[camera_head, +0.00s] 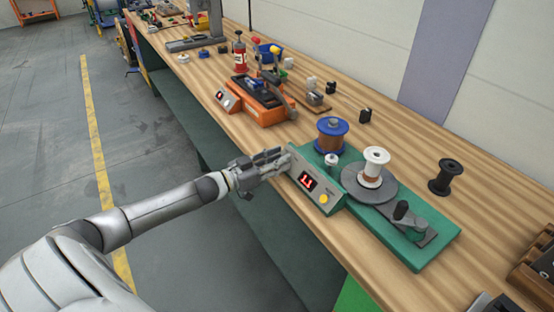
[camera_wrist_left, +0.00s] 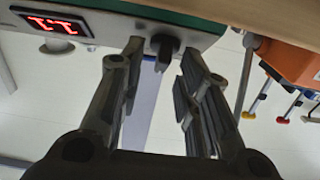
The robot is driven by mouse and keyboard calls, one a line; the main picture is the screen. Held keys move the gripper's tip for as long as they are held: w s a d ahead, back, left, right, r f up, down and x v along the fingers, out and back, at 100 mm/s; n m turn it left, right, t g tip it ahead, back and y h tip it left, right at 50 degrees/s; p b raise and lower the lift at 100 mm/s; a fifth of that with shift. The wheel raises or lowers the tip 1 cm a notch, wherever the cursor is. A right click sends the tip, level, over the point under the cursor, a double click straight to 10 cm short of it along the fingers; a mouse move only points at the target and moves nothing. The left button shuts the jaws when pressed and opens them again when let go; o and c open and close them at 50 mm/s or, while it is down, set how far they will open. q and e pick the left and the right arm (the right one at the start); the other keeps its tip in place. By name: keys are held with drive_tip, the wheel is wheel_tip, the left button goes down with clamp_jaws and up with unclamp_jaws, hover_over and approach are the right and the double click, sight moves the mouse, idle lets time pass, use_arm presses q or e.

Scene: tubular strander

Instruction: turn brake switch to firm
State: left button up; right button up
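The green machine (camera_head: 385,243) stands on the bench with a grey front panel carrying a red digital display (camera_head: 307,181) and a yellow button (camera_head: 323,198). My left gripper (camera_head: 283,158) is at the panel's left end. In the left wrist view my left gripper (camera_wrist_left: 160,68) is open, its fingers on either side of a small black switch knob (camera_wrist_left: 164,46), with gaps visible. The display (camera_wrist_left: 52,24) also shows there, left of the knob. In the head view the gripper hides the knob. Grey parts at the bottom right edge may be my right gripper, mostly cut off.
The machine carries a blue-flanged copper spool (camera_head: 331,134), a white spool (camera_head: 375,163) and a black crank (camera_head: 410,216). A black spool (camera_head: 445,177) stands to its right. An orange machine (camera_head: 256,98) is farther back. The floor left of the bench is clear.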

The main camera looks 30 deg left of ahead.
drive_tip(key=shift+d, duration=0.25)
use_arm(q)
clamp_jaws()
drive_tip(key=shift+w+a+f+m+g+h+b, duration=0.15)
drive_tip(key=shift+m+g+h+b, duration=0.25)
drive_tip(key=shift+m+h+b, duration=0.55)
drive_tip(key=m+g+h+b, duration=0.1)
drive_tip(key=m, duration=0.1)
drive_tip(key=m+b, duration=0.1)
drive_tip(key=b, duration=0.1)
drive_tip(key=shift+a+m+g+h, duration=0.1)
drive_tip(key=shift+m+g+h, duration=0.25)
drive_tip(key=shift+g, duration=0.05)
drive_tip(key=m+g+h+b, duration=0.1)
drive_tip(key=m+g+b, duration=0.1)
drive_tip(key=m, duration=0.2)
drive_tip(key=shift+w+h, duration=0.1)
drive_tip(key=shift+h, duration=0.3)
drive_tip(key=shift+r+m+g+h+b, duration=0.25)
drive_tip(key=shift+m+g+b, duration=0.2)
drive_tip(key=shift+m+g, duration=0.7)
use_arm(e)
wheel_tip(320, 180, down, 8)
drive_tip(key=shift+r, duration=0.15)
use_arm(q)
unclamp_jaws()
